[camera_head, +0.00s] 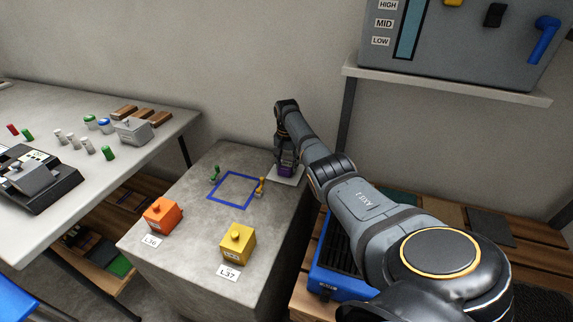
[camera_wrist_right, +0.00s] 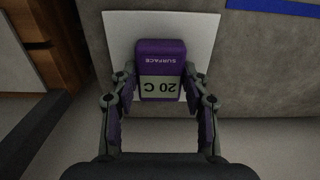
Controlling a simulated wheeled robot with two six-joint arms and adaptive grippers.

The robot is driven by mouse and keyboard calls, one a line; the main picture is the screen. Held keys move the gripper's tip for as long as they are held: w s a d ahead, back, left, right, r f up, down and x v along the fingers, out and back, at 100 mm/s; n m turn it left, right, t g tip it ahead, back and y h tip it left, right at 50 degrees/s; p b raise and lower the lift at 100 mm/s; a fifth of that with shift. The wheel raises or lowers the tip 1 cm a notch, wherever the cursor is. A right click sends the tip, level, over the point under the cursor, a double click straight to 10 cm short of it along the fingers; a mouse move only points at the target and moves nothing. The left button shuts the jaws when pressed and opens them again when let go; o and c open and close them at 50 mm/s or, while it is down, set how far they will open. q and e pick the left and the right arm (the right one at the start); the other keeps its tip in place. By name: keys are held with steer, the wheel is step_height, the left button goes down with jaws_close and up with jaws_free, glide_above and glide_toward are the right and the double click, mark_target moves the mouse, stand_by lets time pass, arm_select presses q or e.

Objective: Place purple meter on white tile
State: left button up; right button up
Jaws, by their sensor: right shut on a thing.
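The purple meter (camera_wrist_right: 161,62) shows in the right wrist view with "SURFACE" and "20 C" on its face. My right gripper (camera_wrist_right: 160,88) is shut on it, one finger on each side. The white tile (camera_wrist_right: 115,35) lies behind and around the meter in that view. In the head view the meter (camera_head: 285,170) is a small dark purple shape under my right gripper (camera_head: 284,160), over the white tile (camera_head: 289,180) at the block's right back edge. I cannot tell whether the meter touches the tile. My left gripper is out of view.
The concrete block (camera_head: 190,235) holds a blue square outline (camera_head: 221,206), an orange box (camera_head: 162,215) and a yellow box (camera_head: 238,244). Small green and yellow pieces stand by the outline. A grey panel (camera_head: 455,45) sits on a shelf at the upper right.

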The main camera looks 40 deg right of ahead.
mark_target(286, 166)
steer(key=o, duration=1.2)
arm_select(q)
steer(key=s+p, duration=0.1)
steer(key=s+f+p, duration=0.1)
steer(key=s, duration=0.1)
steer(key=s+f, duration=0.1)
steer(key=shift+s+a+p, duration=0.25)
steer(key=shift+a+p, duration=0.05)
steer(key=shift+p, duration=0.1)
arm_select(e)
step_height(286, 166, up, 12)
steer(key=shift+r, duration=0.1)
